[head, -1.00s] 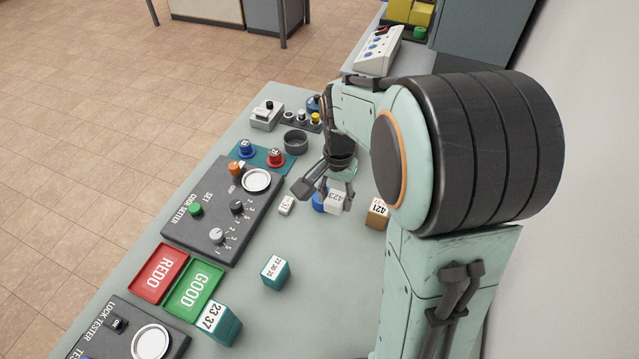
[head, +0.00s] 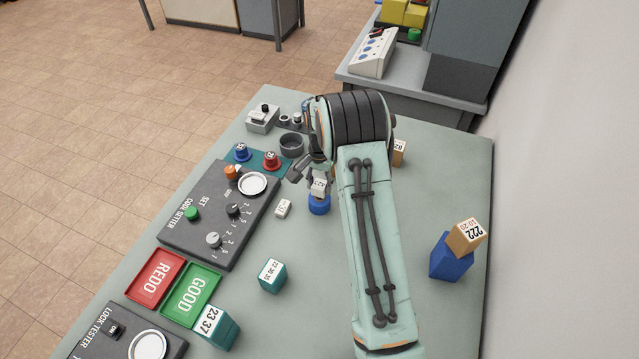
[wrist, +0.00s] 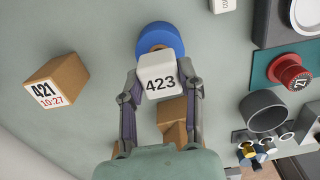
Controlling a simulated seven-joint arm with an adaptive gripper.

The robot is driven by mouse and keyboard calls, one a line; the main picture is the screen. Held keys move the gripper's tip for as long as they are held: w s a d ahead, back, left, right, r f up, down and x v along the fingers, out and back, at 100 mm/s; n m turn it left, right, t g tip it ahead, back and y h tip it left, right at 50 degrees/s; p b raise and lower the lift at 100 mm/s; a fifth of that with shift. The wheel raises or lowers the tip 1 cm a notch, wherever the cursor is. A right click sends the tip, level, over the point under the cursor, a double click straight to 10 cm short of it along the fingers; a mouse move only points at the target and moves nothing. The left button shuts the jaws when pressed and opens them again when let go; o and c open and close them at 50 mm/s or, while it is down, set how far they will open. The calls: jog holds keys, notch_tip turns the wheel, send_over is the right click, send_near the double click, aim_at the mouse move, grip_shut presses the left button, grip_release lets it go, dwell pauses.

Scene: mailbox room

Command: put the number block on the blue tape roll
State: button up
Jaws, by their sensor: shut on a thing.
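The white number block marked 423 (head: 318,187) is held between the fingers of my gripper (head: 317,181). The block also shows in the wrist view (wrist: 158,76), with a finger on each side. The blue tape roll (head: 319,208) stands on the table just below the block in the head view. In the wrist view the roll (wrist: 160,37) shows past the far edge of the block, which covers part of it. I cannot tell whether the block touches the roll.
A small white block (head: 283,208) lies left of the roll. A wooden block marked 421 (wrist: 55,82) stands apart in the wrist view. Another wooden block (wrist: 172,120) is between my fingers' bases in that view, lower down. A grey cup (head: 291,145) stands behind.

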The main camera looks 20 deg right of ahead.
aim_at(319, 184)
jog(key=shift+f, duration=0.25)
jog(key=o, duration=0.9)
jog(key=shift+o, duration=0.2)
jog(key=s+a+r+n, duration=0.1)
jog(key=s+a+r, duration=0.1)
jog(key=r, duration=0.6)
jog(key=s+a+r+n, duration=0.1)
jog(key=s+r, duration=0.1)
jog(key=r, duration=0.6)
jog(key=s+a+r+n, duration=0.1)
jog(key=s+a+n, duration=0.3)
jog(key=s, duration=0.9)
jog(key=s+a+r+n, duration=0.1)
jog(key=s+a+n, duration=0.3)
jog(key=s, duration=1)
jog(key=shift+s+a+r+y, duration=0.15)
jog(key=shift+a+r+y, duration=0.2)
jog(key=shift+a, duration=0.6)
